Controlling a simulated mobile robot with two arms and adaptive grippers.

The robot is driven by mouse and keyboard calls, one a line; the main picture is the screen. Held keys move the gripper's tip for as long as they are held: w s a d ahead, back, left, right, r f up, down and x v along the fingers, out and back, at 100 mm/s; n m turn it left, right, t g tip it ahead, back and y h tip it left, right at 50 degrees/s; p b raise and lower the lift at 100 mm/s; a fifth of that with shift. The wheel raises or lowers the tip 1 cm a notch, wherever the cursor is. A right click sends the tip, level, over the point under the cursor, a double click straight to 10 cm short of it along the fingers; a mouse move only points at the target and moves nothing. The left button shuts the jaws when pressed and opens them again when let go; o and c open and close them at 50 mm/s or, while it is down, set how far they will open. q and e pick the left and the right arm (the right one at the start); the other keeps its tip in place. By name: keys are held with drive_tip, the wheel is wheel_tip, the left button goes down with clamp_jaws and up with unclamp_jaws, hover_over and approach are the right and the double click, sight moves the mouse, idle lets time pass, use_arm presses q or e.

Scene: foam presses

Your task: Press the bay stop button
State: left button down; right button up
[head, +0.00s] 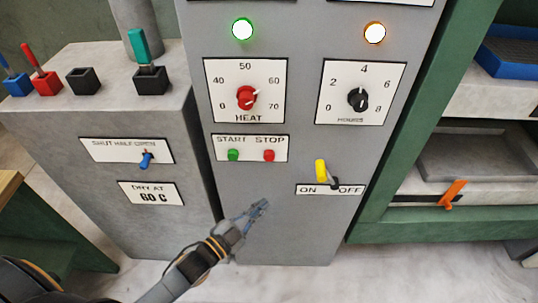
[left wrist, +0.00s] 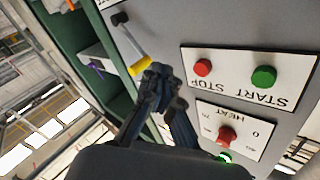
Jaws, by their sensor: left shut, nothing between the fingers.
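The red stop button (head: 269,155) sits under the word STOP on a white plate (head: 250,141) on the grey cabinet front. The green start button (head: 233,155) is to its left. In the left wrist view the stop button (left wrist: 203,67) and start button (left wrist: 264,76) appear upside down, right of my fingertips. My left gripper (head: 262,205) is shut and empty, below the stop button and apart from it. Its closed fingers (left wrist: 158,72) also show in the left wrist view. My right gripper is not in view.
A yellow-tipped switch (head: 321,170) above an ON/OFF label stands out right of my left gripper. Red heat (head: 246,98) and black hours (head: 358,98) knobs are above. A grey box with levers (head: 150,80) is at left, a green-framed rack (head: 372,225) at right.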

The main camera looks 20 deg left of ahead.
sight(269, 155)
use_arm(q)
wheel_tip(269, 155, up, 6)
drive_tip(key=d+m+h, duration=0.1)
drive_tip(key=h, duration=0.1)
drive_tip(key=shift+s+d+t, duration=0.3)
drive_tip(key=shift+d+t, duration=0.05)
drive_tip(key=shift+t, duration=0.05)
drive_tip(key=shift+w, duration=0.1)
drive_tip(key=w+a+b, duration=0.2)
drive_tip(key=w, duration=0.6)
drive_tip(key=shift+w+a, duration=0.15)
drive_tip(key=shift+a, duration=0.1)
drive_tip(key=shift+r, duration=0.1)
drive_tip(key=shift+w+b, duration=0.15)
drive_tip(key=shift+b, duration=0.15)
idle(0.6)
drive_tip(key=shift+w+a, duration=0.1)
drive_tip(key=shift+w, duration=0.2)
